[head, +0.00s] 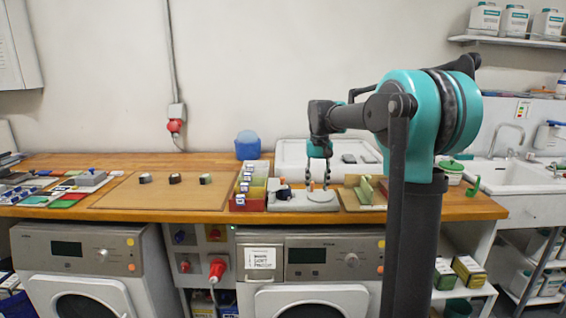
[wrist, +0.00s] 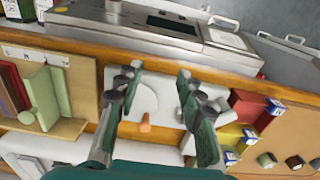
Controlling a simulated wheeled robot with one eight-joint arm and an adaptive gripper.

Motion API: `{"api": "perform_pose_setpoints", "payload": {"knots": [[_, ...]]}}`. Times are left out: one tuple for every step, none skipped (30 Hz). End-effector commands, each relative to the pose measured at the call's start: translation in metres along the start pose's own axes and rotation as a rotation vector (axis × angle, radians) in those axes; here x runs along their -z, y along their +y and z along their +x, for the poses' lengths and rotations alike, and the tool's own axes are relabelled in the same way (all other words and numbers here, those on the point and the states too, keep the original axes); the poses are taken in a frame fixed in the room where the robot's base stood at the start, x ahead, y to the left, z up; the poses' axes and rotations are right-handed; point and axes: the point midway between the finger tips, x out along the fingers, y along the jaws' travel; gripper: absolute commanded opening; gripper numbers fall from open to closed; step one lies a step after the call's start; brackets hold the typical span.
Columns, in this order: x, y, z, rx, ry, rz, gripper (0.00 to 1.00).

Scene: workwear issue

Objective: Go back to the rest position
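My gripper (head: 318,176) hangs pointing down over the worktop in the head view, with its two fingers apart. In the wrist view my gripper (wrist: 160,85) also shows open, with no thing between the fingers. Below it is a pale grey plate (head: 322,197) with a rounded end, which shows in the wrist view (wrist: 143,98) too. A small orange piece (wrist: 145,127) is on or beside that plate. Whether the fingers touch anything there I cannot tell.
A tray of coloured compartments (head: 248,204) holds small labelled pieces left of my gripper. A board with a green block (head: 365,190) stands right. A brown mat (head: 150,196) carries three small round pieces. A white basin (head: 295,152) is behind. The wall space above is free.

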Motion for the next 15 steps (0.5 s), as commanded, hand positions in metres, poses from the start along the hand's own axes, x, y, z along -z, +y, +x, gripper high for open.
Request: {"api": "perform_pose_setpoints", "payload": {"knots": [[-0.004, 0.002, 0.004, 0.001, 0.005, 0.001, 0.38], [-0.006, 0.003, 0.005, 0.001, 0.008, 0.001, 0.38], [-0.009, 0.004, 0.007, 0.002, 0.013, 0.001, 0.38], [-0.012, 0.006, 0.009, 0.002, 0.016, 0.001, 0.38], [-0.014, 0.006, 0.011, 0.003, 0.02, 0.001, 0.38], [-0.017, 0.008, 0.014, 0.003, 0.025, 0.001, 0.38], [-0.02, 0.009, 0.016, 0.004, 0.03, 0.001, 0.38], [-0.023, 0.01, 0.019, 0.004, 0.035, 0.001, 0.38], [-0.027, 0.012, 0.022, 0.005, 0.04, 0.001, 0.38], [-0.031, 0.013, 0.025, 0.006, 0.045, 0.001, 0.38], [-0.035, 0.015, 0.028, 0.006, 0.051, 0.001, 0.38], [-0.04, 0.017, 0.033, 0.007, 0.06, 0.002, 0.38], [-0.045, 0.019, 0.036, 0.008, 0.067, 0.002, 0.38], [-0.05, 0.021, 0.04, 0.008, 0.073, 0.002, 0.38], [-0.057, 0.024, 0.046, 0.009, 0.083, 0.002, 0.38]]}}
